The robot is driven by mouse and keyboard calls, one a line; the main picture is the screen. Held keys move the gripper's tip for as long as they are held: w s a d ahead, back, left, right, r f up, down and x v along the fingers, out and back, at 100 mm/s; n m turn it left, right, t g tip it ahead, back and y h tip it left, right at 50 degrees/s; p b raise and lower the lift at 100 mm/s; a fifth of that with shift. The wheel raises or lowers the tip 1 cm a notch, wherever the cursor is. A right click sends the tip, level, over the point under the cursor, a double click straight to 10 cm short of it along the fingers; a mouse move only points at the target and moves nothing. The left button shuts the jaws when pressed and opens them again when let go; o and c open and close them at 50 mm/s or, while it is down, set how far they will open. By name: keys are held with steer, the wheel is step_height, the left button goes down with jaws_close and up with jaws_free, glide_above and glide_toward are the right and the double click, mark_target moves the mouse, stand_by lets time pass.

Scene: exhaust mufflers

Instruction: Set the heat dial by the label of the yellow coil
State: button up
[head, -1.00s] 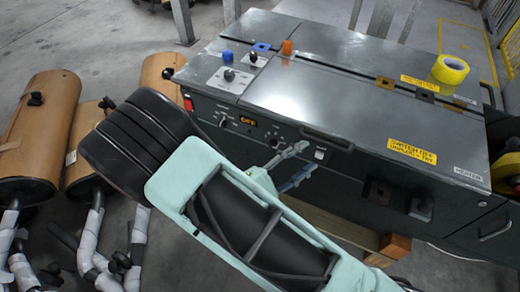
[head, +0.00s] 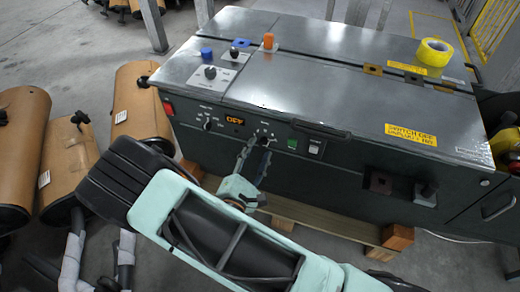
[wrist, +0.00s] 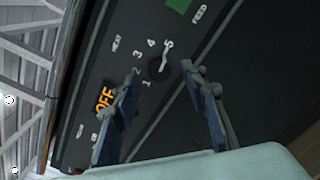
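The yellow coil (head: 434,52) lies on the grey machine's top, at its far right. A small yellow label (head: 407,68) sits beside it; its text is too small to read. The heat dial (head: 265,137) is on the machine's front panel; in the wrist view the dial (wrist: 158,68) is dark with a pale pointer, ringed by numbers 1 to 5. The pointer appears to point towards 5. My gripper (head: 256,153) is in front of the panel, close below the dial. In the wrist view my gripper (wrist: 166,105) is open, its fingers apart with the dial seen between and beyond their tips.
An orange OFF display (head: 235,120) and another knob (head: 208,123) sit left of the dial. A green button (head: 292,143) and a switch (head: 315,149) are to its right. A handle juts from the panel's upper edge. Brown mufflers (head: 140,105) stand on the floor at left.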

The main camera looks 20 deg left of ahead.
steer(key=shift+w, duration=1.05)
jaws_close()
